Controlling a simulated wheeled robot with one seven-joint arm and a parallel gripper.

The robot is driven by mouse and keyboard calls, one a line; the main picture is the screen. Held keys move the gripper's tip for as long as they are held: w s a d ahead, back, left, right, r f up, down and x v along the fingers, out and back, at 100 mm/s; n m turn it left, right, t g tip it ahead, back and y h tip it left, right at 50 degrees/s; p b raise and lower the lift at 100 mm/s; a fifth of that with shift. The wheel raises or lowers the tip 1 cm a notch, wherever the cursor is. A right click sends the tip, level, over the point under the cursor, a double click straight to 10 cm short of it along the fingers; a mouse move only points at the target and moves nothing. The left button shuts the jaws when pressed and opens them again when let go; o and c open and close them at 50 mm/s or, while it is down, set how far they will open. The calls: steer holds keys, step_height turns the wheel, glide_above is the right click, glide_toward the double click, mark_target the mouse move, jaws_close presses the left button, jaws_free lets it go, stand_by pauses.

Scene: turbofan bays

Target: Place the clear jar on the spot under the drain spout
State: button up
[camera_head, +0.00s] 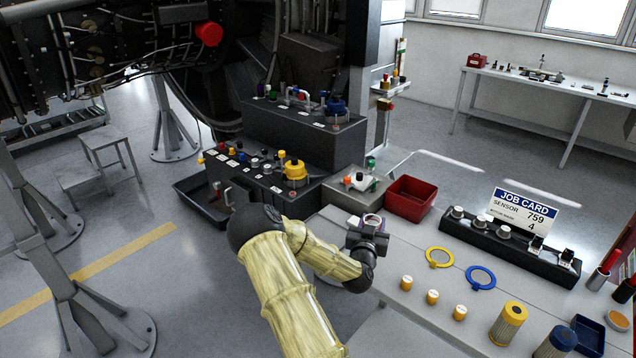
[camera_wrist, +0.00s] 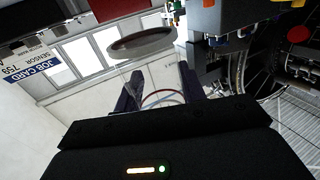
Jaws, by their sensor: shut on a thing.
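My gripper (camera_head: 368,232) is shut on the clear jar (camera_head: 373,219), whose pale rim shows just above the fingers, over the left end of the grey bench. In the wrist view my gripper's two dark fingers (camera_wrist: 160,82) stand either side of the jar. The jar's see-through wall is hard to make out; a thin round edge (camera_wrist: 163,96) shows between the fingers. A dark grey disc (camera_wrist: 140,43) beyond it may be the jar's end, but I cannot be sure. I cannot pick out the drain spout or the spot under it for certain.
A red bin (camera_head: 411,199) and a grey box with a white fitting (camera_head: 357,180) stand just behind my gripper. Black stepped consoles (camera_head: 262,182) are to the left.

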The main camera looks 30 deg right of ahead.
steer(key=shift+w+a+f, duration=0.1)
steer(key=shift+w, duration=0.1)
steer(key=s+a+f+n+t+y, duration=0.1)
steer(key=a+f+n+y, duration=0.2)
steer(key=a, duration=0.8)
steer(key=s+a+f+n+t+y, duration=0.1)
steer(key=a+f+y, duration=0.4)
steer(key=a, duration=0.6)
steer(key=s+a+f+n+t+y, duration=0.1)
steer(key=a+f+n+t+y, duration=0.2)
steer(key=a+f, duration=0.4)
steer(key=a+n+y, duration=0.1)
steer(key=a+n, duration=0.1)
steer(key=a, duration=0.2)
steer(key=shift+s+a+y, duration=0.15)
steer(key=shift+y, duration=0.25)
steer(key=shift+f, duration=0.2)
steer(key=s+f, duration=0.4)
steer(key=f, duration=0.1)
steer(key=shift+s+f, duration=0.1)
steer(key=shift+s, duration=0.1)
jaws_close()
